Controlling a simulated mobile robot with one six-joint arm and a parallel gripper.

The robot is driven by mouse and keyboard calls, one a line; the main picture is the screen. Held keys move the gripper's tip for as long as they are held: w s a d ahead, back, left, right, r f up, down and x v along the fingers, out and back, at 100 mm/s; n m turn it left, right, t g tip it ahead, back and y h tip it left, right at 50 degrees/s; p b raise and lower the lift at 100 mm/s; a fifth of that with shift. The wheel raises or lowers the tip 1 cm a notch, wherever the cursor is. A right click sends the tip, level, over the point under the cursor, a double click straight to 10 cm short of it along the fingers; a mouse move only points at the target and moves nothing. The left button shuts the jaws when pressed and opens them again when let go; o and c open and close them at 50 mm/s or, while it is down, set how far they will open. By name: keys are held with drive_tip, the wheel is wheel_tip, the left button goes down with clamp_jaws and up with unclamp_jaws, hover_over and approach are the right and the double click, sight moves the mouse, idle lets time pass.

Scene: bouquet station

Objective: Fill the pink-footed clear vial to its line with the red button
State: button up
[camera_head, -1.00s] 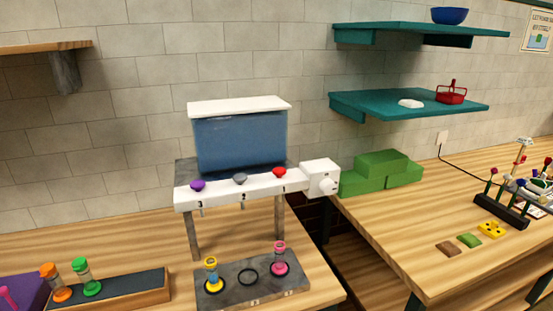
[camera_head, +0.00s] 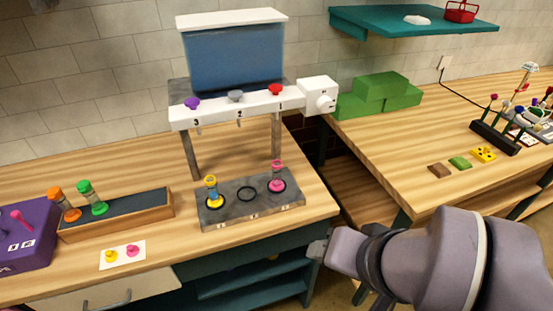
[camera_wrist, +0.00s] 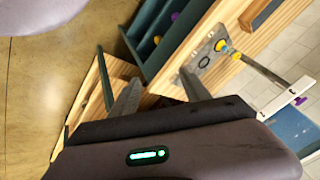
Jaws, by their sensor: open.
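The pink-footed vial (camera_head: 277,178) stands upright in the right ring of the grey base plate (camera_head: 232,217), below the end of the dispenser marked 1. Its fill level is too small to tell. The red button (camera_head: 275,90) is at the right end of the white dispenser bar (camera_head: 238,112), above that vial. My gripper (camera_head: 316,250) is at the lower middle of the head view, in front of the bench edge and apart from the vial and the button. In the wrist view my gripper (camera_wrist: 158,92) shows two spread fingers with nothing between them.
A yellow vial (camera_head: 212,192) stands in the left ring; the middle ring (camera_head: 247,194) is empty. A grey button (camera_head: 236,96) and a purple button (camera_head: 192,103) share the bar. A wooden tray (camera_head: 120,219) with orange and green vials is left. Green blocks (camera_head: 378,97) stand right.

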clamp_jaws()
idle(0.3)
idle(1.5)
